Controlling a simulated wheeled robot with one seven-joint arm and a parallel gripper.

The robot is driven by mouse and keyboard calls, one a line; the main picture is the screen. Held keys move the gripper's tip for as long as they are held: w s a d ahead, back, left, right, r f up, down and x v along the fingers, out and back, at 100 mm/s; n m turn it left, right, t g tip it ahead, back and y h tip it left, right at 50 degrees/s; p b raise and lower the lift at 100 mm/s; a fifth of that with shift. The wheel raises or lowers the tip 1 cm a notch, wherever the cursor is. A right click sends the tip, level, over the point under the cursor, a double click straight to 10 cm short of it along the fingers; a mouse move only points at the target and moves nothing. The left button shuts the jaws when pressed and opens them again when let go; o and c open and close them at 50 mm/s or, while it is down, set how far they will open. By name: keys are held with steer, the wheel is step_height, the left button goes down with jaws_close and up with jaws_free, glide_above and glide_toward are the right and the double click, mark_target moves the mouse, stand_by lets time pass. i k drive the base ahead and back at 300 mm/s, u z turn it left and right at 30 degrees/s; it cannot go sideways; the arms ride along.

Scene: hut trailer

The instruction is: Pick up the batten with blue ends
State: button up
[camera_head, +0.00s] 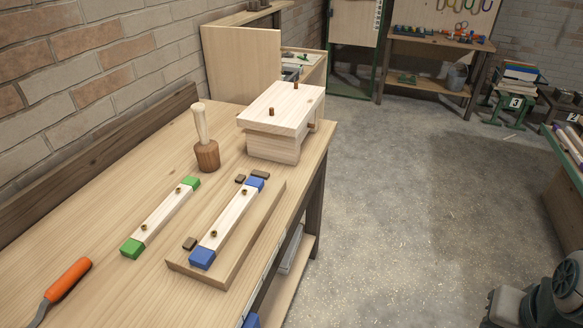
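The batten with blue ends (229,218) is a pale wooden strip with two dark holes or pegs along it. It lies on a flat wooden board (236,257) near the bench's right edge, with small dark blocks around its ends. A similar batten with green ends (163,216) lies to its left, directly on the workbench. No fingers of my gripper show in this view; only what looks like part of my arm shows at the bottom right.
The workbench (100,245) also holds a wooden mallet (206,154) standing head down, a jointed wooden block (281,112) behind the board, and an orange-handled tool (68,279) at the front left. Open concrete floor (385,215) lies right of the bench.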

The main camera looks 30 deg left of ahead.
mark_target(205, 253)
steer(key=i, duration=1)
steer(key=u, duration=3.35)
steer(key=i, duration=0.5)
steer(key=z, duration=0.05)
